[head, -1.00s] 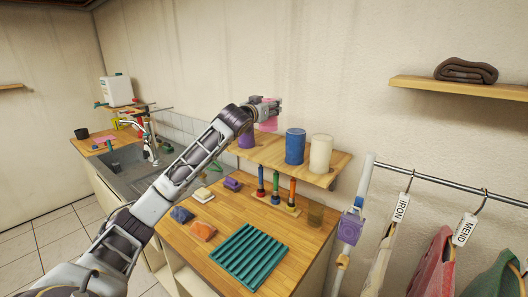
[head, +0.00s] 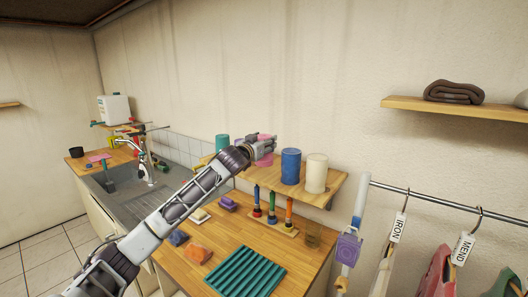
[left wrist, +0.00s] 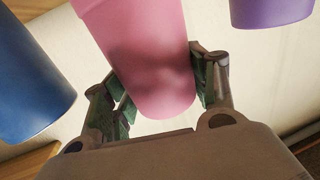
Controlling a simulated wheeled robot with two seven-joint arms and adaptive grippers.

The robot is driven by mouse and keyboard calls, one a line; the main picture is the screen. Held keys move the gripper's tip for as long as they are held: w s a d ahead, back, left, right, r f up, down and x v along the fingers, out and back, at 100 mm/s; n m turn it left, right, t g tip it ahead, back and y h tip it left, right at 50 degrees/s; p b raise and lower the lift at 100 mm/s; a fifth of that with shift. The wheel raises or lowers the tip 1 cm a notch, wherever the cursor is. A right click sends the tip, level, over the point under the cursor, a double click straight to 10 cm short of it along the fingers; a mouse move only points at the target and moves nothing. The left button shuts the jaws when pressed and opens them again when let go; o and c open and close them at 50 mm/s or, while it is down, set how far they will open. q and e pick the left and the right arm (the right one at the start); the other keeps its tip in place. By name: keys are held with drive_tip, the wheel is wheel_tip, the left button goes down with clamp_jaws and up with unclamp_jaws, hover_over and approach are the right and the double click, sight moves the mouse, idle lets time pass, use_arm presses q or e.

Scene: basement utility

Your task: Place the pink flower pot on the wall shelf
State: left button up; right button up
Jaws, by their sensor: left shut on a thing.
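My left gripper (head: 266,148) is shut on the pink flower pot (left wrist: 148,60), which sits between its two fingers in the left wrist view. In the head view a small part of the pink pot (head: 264,160) shows below the fingers, at the wall shelf (head: 328,187). I cannot tell whether its base touches the shelf. A blue pot (head: 290,166) stands just right of it, with a cream pot (head: 316,173) further right. A purple pot (left wrist: 270,10) is on its other side, hidden in the head view. My right gripper is not in view.
A teal pot (head: 222,142) shows left of my gripper. Below the shelf, the wooden counter (head: 238,236) holds a ribbed green tray (head: 244,266) and upright coloured tools (head: 272,206). A hanging rail (head: 450,199) with clothes is on the right.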

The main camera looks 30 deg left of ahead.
sight(267, 160)
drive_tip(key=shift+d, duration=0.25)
use_arm(q)
drive_tip(key=shift+f, duration=0.15)
drive_tip(key=shift+f, duration=1.7)
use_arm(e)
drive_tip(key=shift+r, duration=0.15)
use_arm(q)
drive_tip(key=shift+f, duration=0.2)
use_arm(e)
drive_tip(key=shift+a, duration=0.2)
use_arm(q)
drive_tip(key=o, duration=1.1)
drive_tip(key=shift+c, duration=0.2)
drive_tip(key=shift+r, duration=0.2)
